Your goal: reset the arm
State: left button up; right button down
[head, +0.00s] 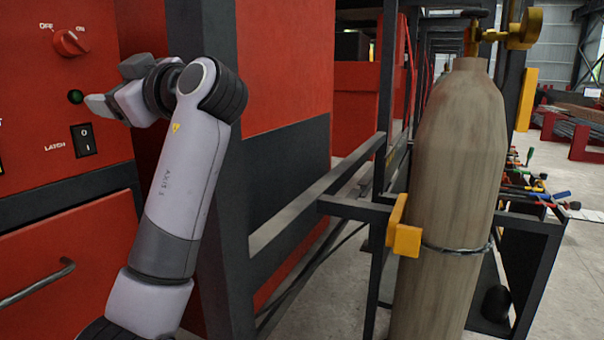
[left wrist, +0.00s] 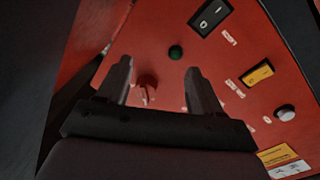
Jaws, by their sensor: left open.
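My left arm (head: 185,190) rises from the bottom left of the head view and bends at the top toward a red control panel. My left gripper (head: 98,105) is in front of that panel, close to a green indicator (head: 75,97). In the left wrist view my left gripper (left wrist: 160,76) has its two fingers spread with nothing held between them. A red knob (left wrist: 147,84) shows beyond the gap between the fingers. Whether the fingers touch the panel cannot be told. My right gripper is in neither view.
The panel has a red OFF/ON knob (head: 70,42) and a black LATCH switch (head: 84,139). The wrist view adds a yellow switch (left wrist: 258,75) and a silver knob (left wrist: 284,114). A dark post (head: 222,230) stands close behind my arm. A gas cylinder (head: 455,170) stands right.

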pick_arm(q)
jog(key=s+f+m+h, duration=0.1)
jog(key=f+m+h, duration=0.25)
jog(key=f, duration=0.85)
jog(key=s+a+f+m+h, duration=0.15)
jog(key=f+m, duration=0.25)
jog(key=f, duration=0.9)
jog(key=s+f+m+h, duration=0.1)
jog(key=f+m+h, duration=0.2)
jog(key=f, duration=0.9)
jog(key=s+d+f+m+g+h, duration=0.2)
jog(key=s+f+m+h, duration=0.25)
jog(key=s+f, duration=0.7)
jog(key=s+d+f+m+g+h, duration=0.1)
jog(key=s+d+f+m+h, duration=0.15)
jog(key=s, duration=0.55)
jog(key=s+d+f+m+g+h, duration=0.1)
jog(key=s+d+f+m+g, duration=0.15)
jog(key=s, duration=0.65)
jog(key=w+d+f+t+h+p, duration=0.2)
jog(key=w+f+t+p, duration=0.1)
jog(key=w+f+t, duration=0.3)
jog(key=shift+d+f+m+t, duration=0.2)
jog(key=shift+d+m+t, duration=0.15)
jog(key=shift+t, duration=0.5)
